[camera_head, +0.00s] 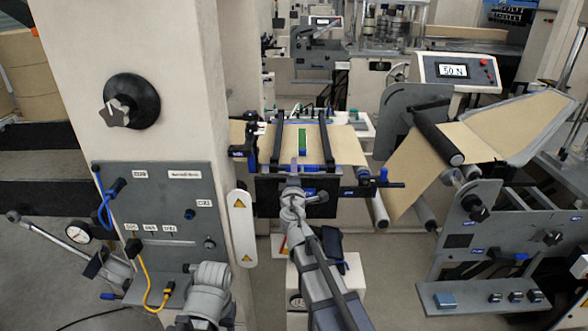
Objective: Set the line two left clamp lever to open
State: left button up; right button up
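The splice table (268,185) is at the middle, with a strip of brown kraft paper (345,148) and a green-and-blue piece (302,141) on it. Two dark clamp bars cross the paper, a left one (278,142) and a right one (331,142). A small blue-ended lever (250,160) is at the table's left edge. A blue lever (383,175) is at its right edge. I cannot tell which belongs to line two. My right gripper (295,180) is at the table's front edge, between the levers; its fingers are too small to read.
A beige column with a black knob (131,101) and a grey panel (155,185) with blue and yellow cables stands at the left. A display reading 50 N (453,71) stands above the rollers at the right. A grey shelf (440,298) juts out at lower right.

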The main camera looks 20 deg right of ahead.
jog(key=shift+x, duration=1.05)
grip_shut()
dwell(0.6)
